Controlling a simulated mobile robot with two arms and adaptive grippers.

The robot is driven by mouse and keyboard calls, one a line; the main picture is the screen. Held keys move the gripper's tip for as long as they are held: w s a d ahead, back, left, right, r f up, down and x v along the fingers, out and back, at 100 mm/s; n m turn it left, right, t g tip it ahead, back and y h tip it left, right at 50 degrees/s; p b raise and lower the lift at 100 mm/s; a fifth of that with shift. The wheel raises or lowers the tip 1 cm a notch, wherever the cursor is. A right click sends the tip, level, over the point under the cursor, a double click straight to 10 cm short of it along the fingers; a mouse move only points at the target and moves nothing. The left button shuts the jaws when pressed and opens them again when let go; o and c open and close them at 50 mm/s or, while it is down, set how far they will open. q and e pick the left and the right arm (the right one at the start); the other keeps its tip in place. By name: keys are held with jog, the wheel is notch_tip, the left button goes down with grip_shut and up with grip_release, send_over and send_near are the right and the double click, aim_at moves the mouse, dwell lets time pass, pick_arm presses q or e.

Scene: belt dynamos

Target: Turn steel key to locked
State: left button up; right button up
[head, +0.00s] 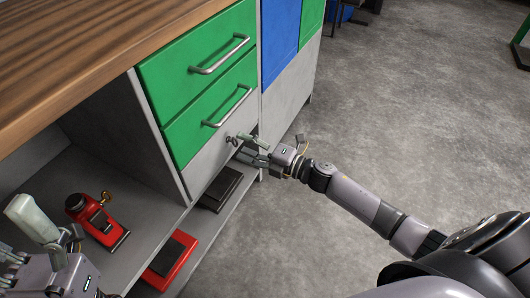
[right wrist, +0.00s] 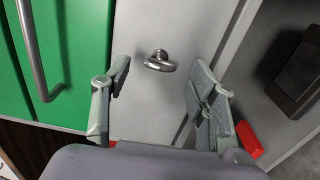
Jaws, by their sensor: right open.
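The steel key (head: 233,140) sits in a grey panel (head: 208,166) below the two green drawers. In the right wrist view its rounded bow (right wrist: 159,61) stands out from the grey panel, and the lock behind it is largely hidden. My right gripper (head: 250,148) is open in front of the panel. In the wrist view its two fingers stand on either side of the key, apart from it, with nothing between them. My left gripper (head: 48,238) is at the lower left, away from the key; whether its fingers are apart is unclear.
Green drawers (head: 206,92) with bar handles are above the key. A wooden top (head: 85,50) runs over the cabinet. A red device (head: 97,219), a red-framed box (head: 171,260) and a dark box (head: 220,188) lie on the shelves below. The grey floor (head: 400,110) at right is clear.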

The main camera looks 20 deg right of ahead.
jog(key=v, duration=1)
jog(key=shift+s+d, duration=0.15)
